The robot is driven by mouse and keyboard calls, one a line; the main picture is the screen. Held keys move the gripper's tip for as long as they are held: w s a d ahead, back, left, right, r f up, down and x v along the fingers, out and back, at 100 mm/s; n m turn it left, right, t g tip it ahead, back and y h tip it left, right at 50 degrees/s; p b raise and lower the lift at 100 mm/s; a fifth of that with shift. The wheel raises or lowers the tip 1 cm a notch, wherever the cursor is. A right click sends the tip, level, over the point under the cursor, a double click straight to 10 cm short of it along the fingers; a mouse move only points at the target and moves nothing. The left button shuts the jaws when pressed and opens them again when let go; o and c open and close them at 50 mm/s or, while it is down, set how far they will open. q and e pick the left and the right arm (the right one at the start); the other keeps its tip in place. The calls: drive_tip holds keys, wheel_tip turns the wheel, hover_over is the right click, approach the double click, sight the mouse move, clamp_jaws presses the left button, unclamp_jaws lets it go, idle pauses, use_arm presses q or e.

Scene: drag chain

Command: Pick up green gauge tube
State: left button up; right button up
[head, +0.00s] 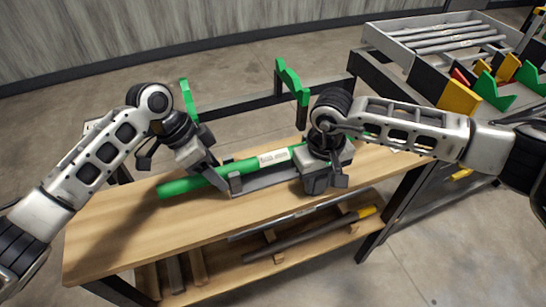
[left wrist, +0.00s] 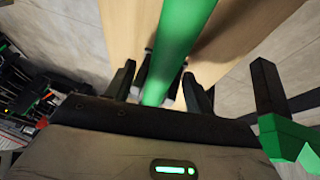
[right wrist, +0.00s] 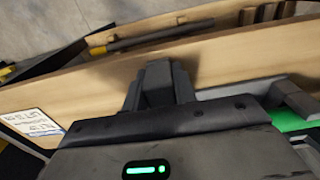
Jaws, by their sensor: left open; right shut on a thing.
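The green gauge tube (head: 190,185) lies lengthwise on the wooden bench, with a white label near its right end. It also shows in the left wrist view (left wrist: 172,45), running between the fingers. My left gripper (head: 226,178) is open, low over the tube with a finger on either side. My right gripper (head: 325,182) is low over the bench, to the right of the label; its fingers look close together in the right wrist view (right wrist: 160,85). A grey strip (head: 272,179) lies along the tube's near side and runs to the right fingers, its gripped end hidden. My right gripper hides the tube's right part.
The wooden bench top (head: 120,230) is clear at the left front. Green upright brackets (head: 291,80) stand behind it. A lower shelf holds a dark rod with a yellow tip (head: 366,212). A grey tray of rods (head: 445,35) and coloured bins stand at the right.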

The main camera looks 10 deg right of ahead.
use_arm(q)
drive_tip(key=shift+c, duration=0.3)
drive_tip(key=shift+r, duration=0.1)
clamp_jaws()
use_arm(e)
drive_tip(key=o, duration=1.1)
use_arm(q)
wheel_tip(320, 180, up, 10)
use_arm(e)
drive_tip(key=shift+o, duration=0.2)
